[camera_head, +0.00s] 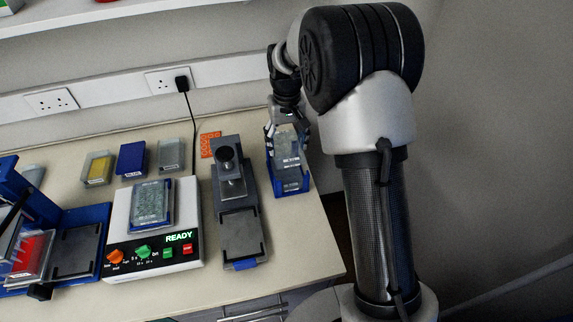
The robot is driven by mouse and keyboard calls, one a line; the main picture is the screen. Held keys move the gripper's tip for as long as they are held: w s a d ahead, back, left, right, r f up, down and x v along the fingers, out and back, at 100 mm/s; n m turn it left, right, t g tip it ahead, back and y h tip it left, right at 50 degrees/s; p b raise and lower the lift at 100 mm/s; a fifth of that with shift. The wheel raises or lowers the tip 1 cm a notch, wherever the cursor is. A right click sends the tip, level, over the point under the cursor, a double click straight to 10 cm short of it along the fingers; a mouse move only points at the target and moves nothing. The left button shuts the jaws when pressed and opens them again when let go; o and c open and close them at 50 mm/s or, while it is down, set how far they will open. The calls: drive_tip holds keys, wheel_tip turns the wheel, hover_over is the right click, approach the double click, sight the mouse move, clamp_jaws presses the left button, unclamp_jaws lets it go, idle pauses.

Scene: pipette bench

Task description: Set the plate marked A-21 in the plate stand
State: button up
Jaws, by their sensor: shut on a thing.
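My gripper (285,128) is at the right end of the bench, pointing down with its fingers around a clear, greyish plate (287,142). The plate is directly above or partly in a blue stand (292,191); I cannot tell whether it touches the stand. More greyish, labelled plates (290,171) show in the stand below it. The lettering is too small to read, so I cannot confirm the A-21 mark. My gripper's fingers hide part of the held plate.
Left of the stand is a dark device with a black knob (226,153). Further left, a white device (152,245) reads READY and carries a plate. Several plates or boxes stand along the back. A blue machine (80,247) is at far left. An orange rack (210,144) lies behind.

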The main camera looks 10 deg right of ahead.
sight(287, 170)
wheel_tip(287, 170, down, 9)
drive_tip(key=shift+b, duration=0.85)
drive_tip(key=shift+f, duration=0.3)
drive_tip(key=o, duration=1.1)
drive_tip(key=shift+c, duration=0.2)
drive_tip(key=shift+r, duration=0.1)
